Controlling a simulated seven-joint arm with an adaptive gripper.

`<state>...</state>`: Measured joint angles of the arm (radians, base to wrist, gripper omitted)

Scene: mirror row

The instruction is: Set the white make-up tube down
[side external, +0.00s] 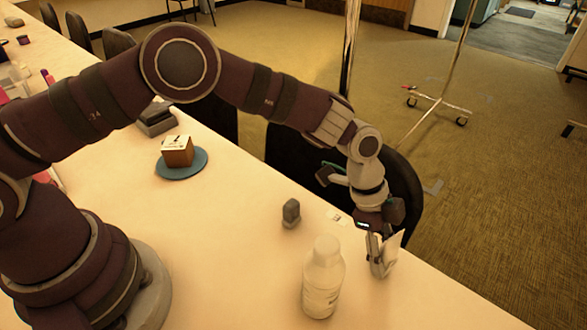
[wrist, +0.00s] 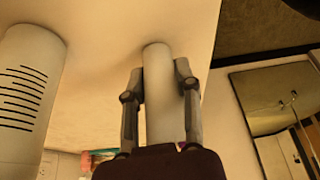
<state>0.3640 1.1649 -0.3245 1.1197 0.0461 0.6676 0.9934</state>
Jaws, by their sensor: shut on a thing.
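The white make-up tube (wrist: 160,95) is between the two fingers of my gripper (wrist: 158,85) in the wrist view, and the fingers are shut on it. In the side external view my gripper (side external: 381,262) points down near the table's far edge, to the right of a white bottle. The tube (side external: 394,246) shows there only as a pale piece, partly hidden by the fingers. I cannot tell whether its lower end touches the table (side external: 235,265).
The white bottle (side external: 322,282) stands close by; it also shows in the wrist view (wrist: 30,95). A small grey object (side external: 291,213) and a blue plate (side external: 181,171) with a brown box (side external: 178,152) are farther left. A dark chair (side external: 400,190) is behind the edge.

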